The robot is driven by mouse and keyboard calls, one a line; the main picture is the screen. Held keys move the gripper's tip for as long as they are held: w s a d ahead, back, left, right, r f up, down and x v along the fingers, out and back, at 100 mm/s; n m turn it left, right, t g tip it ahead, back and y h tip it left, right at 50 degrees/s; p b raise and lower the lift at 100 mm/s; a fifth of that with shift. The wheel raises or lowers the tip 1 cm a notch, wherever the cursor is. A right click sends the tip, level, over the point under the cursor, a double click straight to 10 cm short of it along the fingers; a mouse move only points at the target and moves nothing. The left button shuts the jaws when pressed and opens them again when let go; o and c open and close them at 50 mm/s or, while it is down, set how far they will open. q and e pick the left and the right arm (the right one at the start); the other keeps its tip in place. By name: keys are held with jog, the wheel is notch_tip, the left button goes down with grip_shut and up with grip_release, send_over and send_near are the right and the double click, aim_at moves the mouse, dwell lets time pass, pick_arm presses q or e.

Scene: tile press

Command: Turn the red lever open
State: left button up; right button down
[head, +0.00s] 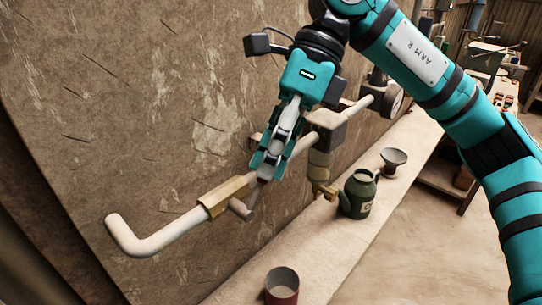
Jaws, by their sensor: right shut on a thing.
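My right gripper (265,172) reaches down from the top of the head view to the pipe on the wall. Its fingers are shut on a small dark red piece, which I take to be the red lever (262,183). Only a little of the lever shows below the fingertips; the rest is hidden by the fingers. The lever is beside a brass valve body (224,196) on a pale pipe (170,234), with a short stub (240,208) just below it. How far the lever is turned cannot be told. My left gripper is not in view.
A green can (358,195), a grey funnel (394,159) and a red-brown cup (282,287) stand on the bench (330,240) below. Bare bench lies between cup and can.

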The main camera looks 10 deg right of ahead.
jog(key=c, duration=1.3)
grip_release()
jog(key=shift+w, duration=0.1)
jog(key=shift+r, duration=0.1)
jog(key=v, duration=0.7)
jog(key=shift+r, duration=0.1)
